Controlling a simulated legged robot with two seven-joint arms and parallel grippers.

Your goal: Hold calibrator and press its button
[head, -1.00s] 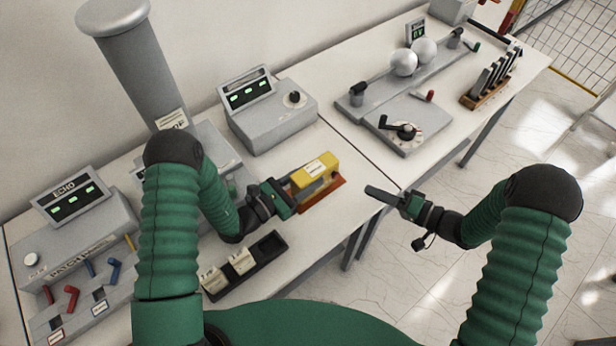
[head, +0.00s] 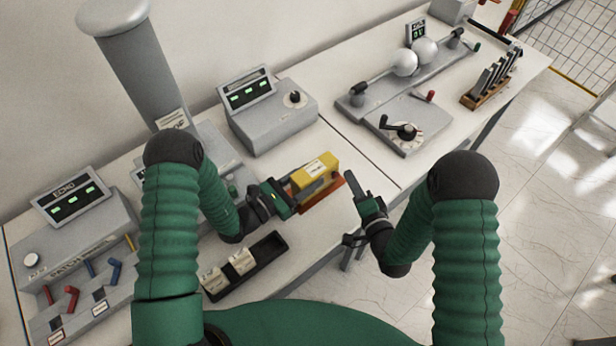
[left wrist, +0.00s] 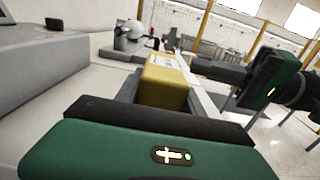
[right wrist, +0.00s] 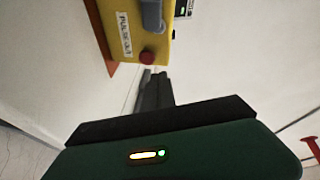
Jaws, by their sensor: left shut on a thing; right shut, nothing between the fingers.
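The calibrator is a yellow box (head: 318,172) with a pale label, over a red-brown base (head: 330,193) on the table. My left gripper (head: 290,190) is shut on it. The box also shows beyond the left gripper in the left wrist view (left wrist: 163,83). In the right wrist view its end face (right wrist: 127,15) carries a "PULSE OUT" label and a red button (right wrist: 147,57). My right gripper (head: 354,187) is shut and empty, just right of the calibrator. Its fingertips (right wrist: 154,85) appear close below the red button; I cannot tell the exact gap.
A black tray (head: 268,250) with white blocks lies in front of my left gripper. A grey console with a display (head: 270,120) stands behind the calibrator. A device with two silver spheres (head: 405,62) is on the far table. Floor is free at right.

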